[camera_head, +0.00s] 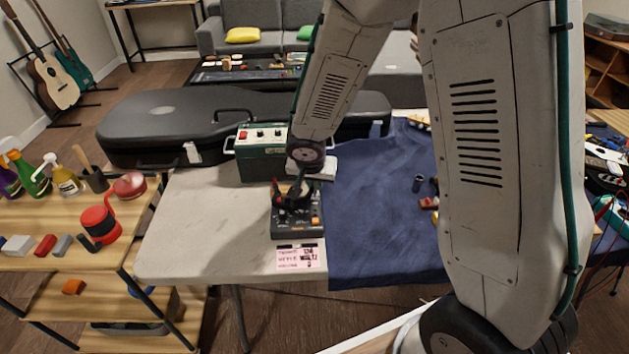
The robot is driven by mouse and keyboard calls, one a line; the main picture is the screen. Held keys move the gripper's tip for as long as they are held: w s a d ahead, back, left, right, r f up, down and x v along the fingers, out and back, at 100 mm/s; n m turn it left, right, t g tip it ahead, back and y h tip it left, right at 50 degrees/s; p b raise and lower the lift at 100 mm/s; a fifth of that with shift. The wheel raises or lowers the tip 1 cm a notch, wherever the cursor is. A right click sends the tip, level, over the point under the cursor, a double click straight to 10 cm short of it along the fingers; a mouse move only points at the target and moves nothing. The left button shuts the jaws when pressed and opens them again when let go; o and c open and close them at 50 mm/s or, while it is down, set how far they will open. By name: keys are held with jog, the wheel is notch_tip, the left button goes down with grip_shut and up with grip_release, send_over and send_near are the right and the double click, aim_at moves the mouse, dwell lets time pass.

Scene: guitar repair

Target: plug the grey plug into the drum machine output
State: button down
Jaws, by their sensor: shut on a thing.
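The drum machine (283,228), a small dark box with orange marks and small controls, sits on the table near its front edge. My gripper (291,200), dark and small in this view, points down over the back part of the drum machine. It covers that part of the box and looks very close to it; I cannot tell whether it touches. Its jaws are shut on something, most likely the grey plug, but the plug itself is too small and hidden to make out. The output socket is not discernible either.
A green box with knobs (254,167) stands behind the drum machine, before a black guitar case (170,115). A pink note (298,258) lies at the table's front edge. A blue cloth (375,215) covers the right side. The table (205,225) is bare on the left.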

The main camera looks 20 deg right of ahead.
jog(key=shift+f, duration=1)
jog(key=c, duration=1)
grip_release()
jog(key=shift+o, duration=0.2)
jog(key=shift+r, duration=4.05)
